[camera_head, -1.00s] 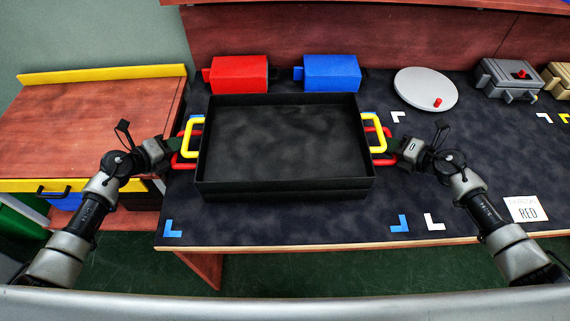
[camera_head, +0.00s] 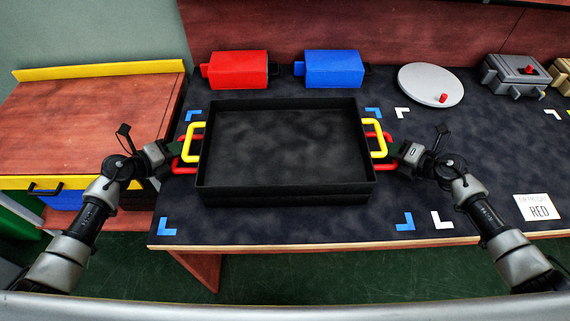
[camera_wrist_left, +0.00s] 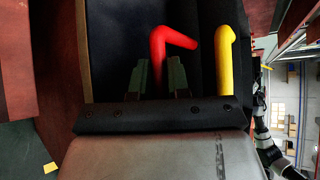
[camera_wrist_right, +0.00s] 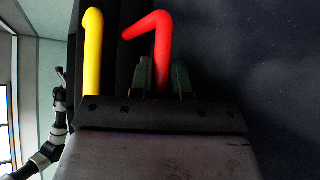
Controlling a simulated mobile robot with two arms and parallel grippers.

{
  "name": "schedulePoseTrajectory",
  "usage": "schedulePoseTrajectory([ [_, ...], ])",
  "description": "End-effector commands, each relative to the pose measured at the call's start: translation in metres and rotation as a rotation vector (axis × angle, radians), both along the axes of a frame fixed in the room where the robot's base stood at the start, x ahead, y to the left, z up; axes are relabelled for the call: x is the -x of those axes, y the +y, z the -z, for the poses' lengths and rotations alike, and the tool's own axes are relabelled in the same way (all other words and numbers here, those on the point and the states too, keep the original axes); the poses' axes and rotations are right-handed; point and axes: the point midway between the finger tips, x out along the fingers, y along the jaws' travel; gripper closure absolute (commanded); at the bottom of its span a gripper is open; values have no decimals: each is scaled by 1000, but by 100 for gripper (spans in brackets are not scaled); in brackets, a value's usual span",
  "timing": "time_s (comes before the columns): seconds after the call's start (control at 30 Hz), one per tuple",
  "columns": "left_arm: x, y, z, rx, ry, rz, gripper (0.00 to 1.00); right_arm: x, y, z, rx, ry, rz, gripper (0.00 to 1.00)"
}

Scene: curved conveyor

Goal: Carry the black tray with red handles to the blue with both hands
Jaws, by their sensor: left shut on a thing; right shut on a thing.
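The black tray with red handles (camera_head: 285,198) is under a second black tray with yellow handles (camera_head: 285,187), and the upper tray hides most of it. The stack is over the dark tabletop among blue corner marks (camera_head: 168,227); whether it touches the top I cannot tell. My left gripper (camera_head: 176,155) is shut on the left red handle (camera_head: 186,166), which also shows in the left wrist view (camera_wrist_left: 172,38). My right gripper (camera_head: 394,152) is shut on the right red handle (camera_head: 383,164), seen in the right wrist view (camera_wrist_right: 150,24). The yellow handles (camera_head: 195,142) are free.
A red box (camera_head: 238,70) and a blue box (camera_head: 333,69) stand behind the trays. A grey disc (camera_head: 431,84) with a red knob and a grey case (camera_head: 513,76) are at the back right. White corner marks (camera_head: 441,219) and a card reading RED (camera_head: 538,208) lie on the right.

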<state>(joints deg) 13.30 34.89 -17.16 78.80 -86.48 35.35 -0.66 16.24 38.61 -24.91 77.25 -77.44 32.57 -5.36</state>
Motion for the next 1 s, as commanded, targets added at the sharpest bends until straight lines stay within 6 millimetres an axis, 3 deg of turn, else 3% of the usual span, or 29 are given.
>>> schedulePoseTrajectory([
  [0.1,-1,3,9,-3,-5,-7,100,-1,-4,9,3,-4,7,100],
  [0.13,-1,3,6,-4,-2,-6,79,-1,-4,7,4,-1,7,79],
  [0.27,0,2,6,-3,-1,-4,59,-1,-3,6,4,-1,4,59],
  [0.73,2,2,5,-1,-1,-1,58,1,0,8,2,4,-1,58],
  [1.0,27,23,-7,-4,2,-2,58,2,1,9,1,6,-3,58],
])
